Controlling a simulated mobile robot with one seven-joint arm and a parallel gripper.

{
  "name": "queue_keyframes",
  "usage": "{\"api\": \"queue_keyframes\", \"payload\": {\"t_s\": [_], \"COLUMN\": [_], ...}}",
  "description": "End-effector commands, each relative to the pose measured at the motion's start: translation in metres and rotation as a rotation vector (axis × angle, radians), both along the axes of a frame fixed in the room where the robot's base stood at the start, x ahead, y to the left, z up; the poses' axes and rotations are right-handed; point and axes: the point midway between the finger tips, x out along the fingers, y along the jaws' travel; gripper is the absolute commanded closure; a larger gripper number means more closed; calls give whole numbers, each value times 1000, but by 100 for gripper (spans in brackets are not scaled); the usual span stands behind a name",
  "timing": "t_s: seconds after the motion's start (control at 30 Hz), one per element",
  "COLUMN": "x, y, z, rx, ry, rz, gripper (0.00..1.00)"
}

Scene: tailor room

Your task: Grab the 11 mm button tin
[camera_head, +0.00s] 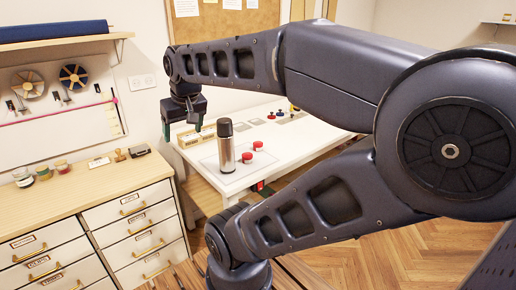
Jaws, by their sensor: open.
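My gripper (183,128) points down with its fingers spread and nothing between them. It hangs at the left end of the white table, above and a little left of a steel flask with a dark cap. Small red round tins stand on the table: one (247,157) and another (258,145) just right of the flask, and more (271,116) farther back. Their labels are too small to read, so I cannot tell which is the 11 mm button tin. My arm hides part of the table's right side.
The upright flask (226,150) stands close to the near tins on the white table (230,181). A box (196,137) sits behind it. A wooden-topped drawer cabinet (95,182) at the left carries several small jars (43,172). Wood floor shows at the lower right.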

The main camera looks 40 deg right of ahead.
Motion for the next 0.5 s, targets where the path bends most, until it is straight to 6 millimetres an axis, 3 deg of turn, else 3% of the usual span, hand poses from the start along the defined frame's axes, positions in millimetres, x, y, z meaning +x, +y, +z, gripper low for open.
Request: {"api": "queue_keyframes", "payload": {"t_s": [0.03, 0.27, 0.5], "x": [1, 31, 77], "y": [0, -17, -49], "z": [15, 28, 46], "rx": [0, -100, -248], "ry": [-4, 13, 48], "rz": [0, 124, 326], "gripper": [24, 24, 24]}}
